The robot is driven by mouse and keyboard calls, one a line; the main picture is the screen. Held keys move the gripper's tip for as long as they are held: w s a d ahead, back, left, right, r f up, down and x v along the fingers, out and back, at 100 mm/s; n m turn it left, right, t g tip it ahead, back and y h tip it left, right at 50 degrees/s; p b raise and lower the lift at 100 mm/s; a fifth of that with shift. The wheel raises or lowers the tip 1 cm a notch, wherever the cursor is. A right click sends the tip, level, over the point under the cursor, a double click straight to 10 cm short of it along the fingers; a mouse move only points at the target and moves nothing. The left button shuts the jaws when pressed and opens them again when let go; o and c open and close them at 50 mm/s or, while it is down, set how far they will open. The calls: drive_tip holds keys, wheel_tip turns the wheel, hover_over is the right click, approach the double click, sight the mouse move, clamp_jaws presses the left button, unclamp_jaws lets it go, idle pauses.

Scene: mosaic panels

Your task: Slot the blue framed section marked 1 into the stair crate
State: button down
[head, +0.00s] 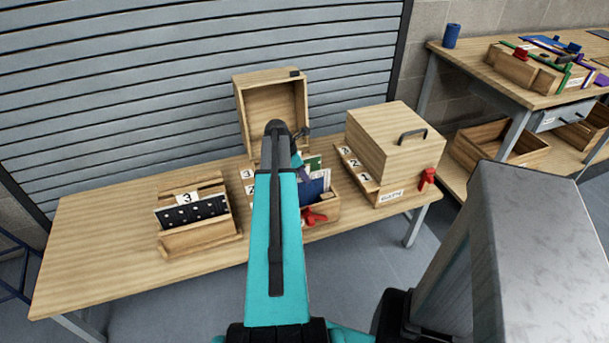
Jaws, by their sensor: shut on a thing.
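A blue panel (315,187) shows in the open middle crate (325,211), just right of my teal arm. Its number and most of its frame are hidden, and I cannot tell how deep it sits. My gripper (302,174) is at this panel, mostly hidden behind the arm, and appears shut on it. The crate has its lid raised at the back, a red clamp at its front, and number labels 3 and 2 on its left. Its name label is hidden, so I cannot confirm that it is the stair crate. A green-and-white panel edge (314,162) stands behind the blue one.
A closed wooden crate (388,150) with a handle, stepped labels and a red clamp (427,177) stands to the right. A wooden rack (200,243) holding a black dotted panel marked 3 (195,209) stands left. The table's left end is clear. A side bench (500,85) holds more parts.

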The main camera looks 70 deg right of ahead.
drive_tip(key=shift+r, duration=0.1)
drive_tip(key=c, duration=1.8)
unclamp_jaws()
drive_tip(key=b+v, duration=0.1)
drive_tip(key=v, duration=1.2)
drive_tip(key=shift+w+a+r, duration=0.15)
drive_tip(key=shift+r, duration=0.15)
